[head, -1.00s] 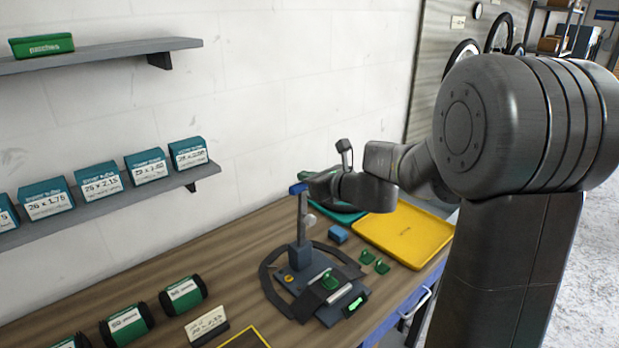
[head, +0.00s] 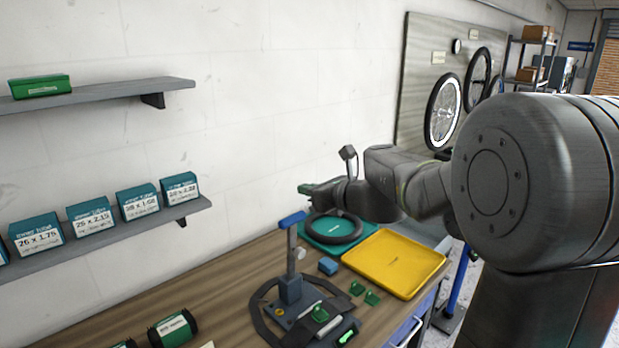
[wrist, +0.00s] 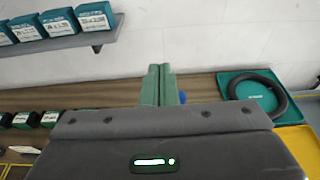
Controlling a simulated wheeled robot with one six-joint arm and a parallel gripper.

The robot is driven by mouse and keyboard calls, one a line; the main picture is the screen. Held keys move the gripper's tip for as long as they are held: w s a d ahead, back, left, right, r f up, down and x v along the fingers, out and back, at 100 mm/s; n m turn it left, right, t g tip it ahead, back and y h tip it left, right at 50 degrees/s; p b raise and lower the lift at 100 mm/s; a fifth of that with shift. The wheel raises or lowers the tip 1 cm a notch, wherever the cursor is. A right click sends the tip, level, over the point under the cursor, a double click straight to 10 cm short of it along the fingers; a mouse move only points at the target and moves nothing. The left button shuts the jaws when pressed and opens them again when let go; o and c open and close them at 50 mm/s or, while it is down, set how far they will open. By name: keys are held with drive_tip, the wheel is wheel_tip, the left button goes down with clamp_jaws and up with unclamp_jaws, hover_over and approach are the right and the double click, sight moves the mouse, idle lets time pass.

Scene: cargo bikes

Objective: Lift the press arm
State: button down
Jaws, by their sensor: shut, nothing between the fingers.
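The press stands on the wooden bench, with a dark base plate (head: 278,312) and a grey upright arm (head: 292,250). A blue handle (head: 292,219) tops the arm, which stands roughly vertical. My gripper (head: 306,188) is shut and empty, above and slightly right of the blue handle, apart from it in the head view. In the wrist view my green fingers (wrist: 157,85) are together, with a bit of the blue handle (wrist: 183,97) showing just right of them. The rest of the press is hidden there by my gripper body.
A green tray with a black tire (head: 331,229) lies behind the press. A yellow tray (head: 394,263) is to its right. A blue block (head: 328,266) and green clips (head: 357,288) lie nearby. Wall shelves (head: 110,229) with boxes are at left.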

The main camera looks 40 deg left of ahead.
drive_tip(key=r, duration=0.3)
drive_tip(key=shift+s+d, duration=0.1)
drive_tip(key=shift+d, duration=0.2)
drive_tip(key=shift+r, duration=0.1)
drive_tip(key=a+f+b, duration=0.1)
drive_tip(key=a+f, duration=0.3)
drive_tip(key=f, duration=0.6)
drive_tip(key=shift+w+a+f, duration=0.2)
drive_tip(key=shift+a+f, duration=0.1)
drive_tip(key=shift+a, duration=0.1)
